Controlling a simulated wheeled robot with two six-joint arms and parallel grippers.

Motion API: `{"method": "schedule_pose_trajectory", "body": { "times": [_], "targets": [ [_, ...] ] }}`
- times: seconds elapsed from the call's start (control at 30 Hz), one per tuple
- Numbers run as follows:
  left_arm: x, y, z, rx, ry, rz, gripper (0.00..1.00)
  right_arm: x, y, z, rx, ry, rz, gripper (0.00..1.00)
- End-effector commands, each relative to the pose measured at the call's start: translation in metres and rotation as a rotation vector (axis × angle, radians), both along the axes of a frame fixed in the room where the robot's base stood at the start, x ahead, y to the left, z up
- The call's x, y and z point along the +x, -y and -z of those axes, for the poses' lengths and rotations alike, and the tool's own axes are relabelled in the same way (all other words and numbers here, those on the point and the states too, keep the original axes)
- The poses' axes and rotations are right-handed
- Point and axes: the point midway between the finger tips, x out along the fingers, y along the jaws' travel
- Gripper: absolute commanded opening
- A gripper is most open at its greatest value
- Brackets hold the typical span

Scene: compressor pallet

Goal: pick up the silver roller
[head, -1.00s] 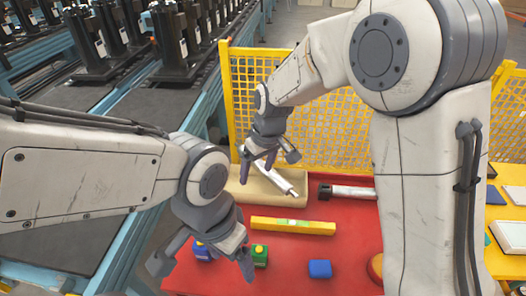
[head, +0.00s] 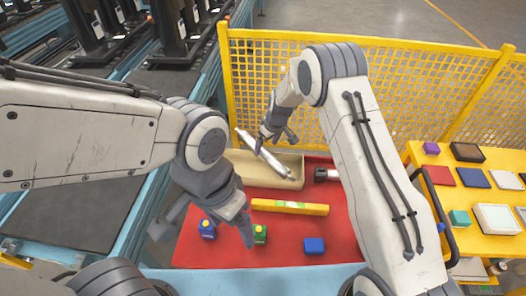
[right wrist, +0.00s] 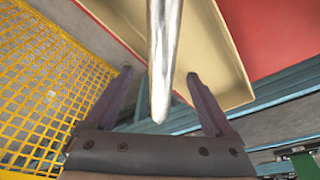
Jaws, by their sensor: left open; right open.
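The silver roller (head: 264,155) lies slanted across the beige tray (head: 290,160), its upper left end reaching past the tray's back edge in the head view. My right gripper (head: 277,142) is open at the roller's upper part. In the right wrist view the roller (right wrist: 164,55) runs down between the two spread fingers of my right gripper (right wrist: 158,76), with space showing on both sides. My left gripper (head: 205,231) is open and empty over the left front of the red table, near a blue and a green item.
On the red table (head: 285,250) are a yellow bar (head: 290,207), a green item (head: 260,234), and blue blocks (head: 314,245). A dark-capped cylinder (head: 326,175) is partly hidden by my right arm. A yellow mesh fence (head: 390,85) stands behind.

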Motion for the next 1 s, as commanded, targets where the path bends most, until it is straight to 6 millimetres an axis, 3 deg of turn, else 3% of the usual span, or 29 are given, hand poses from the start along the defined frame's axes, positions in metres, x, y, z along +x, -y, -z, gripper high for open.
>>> {"method": "schedule_pose_trajectory", "body": {
  "times": [0.1, 0.3, 0.6, 0.83, 1.0],
  "targets": [
    [0.000, 0.000, -0.017, 0.000, 0.000, 0.000, 0.82, 0.003, -0.007, 0.011, -0.001, -0.004, -0.001, 0.88],
    [0.000, 0.000, -0.024, 0.000, 0.000, 0.002, 0.82, 0.009, -0.011, 0.034, 0.000, -0.002, 0.000, 0.88],
    [0.000, 0.000, -0.023, 0.000, 0.000, 0.003, 0.82, 0.010, -0.011, 0.038, -0.001, -0.001, 0.000, 0.88],
    [0.000, 0.000, -0.023, 0.000, 0.000, 0.003, 0.82, 0.010, -0.011, 0.038, 0.000, -0.001, 0.000, 0.00],
    [0.000, 0.000, -0.023, 0.000, 0.000, 0.003, 0.82, 0.011, -0.011, 0.036, 0.001, 0.002, 0.001, 0.00]
  ]
}}
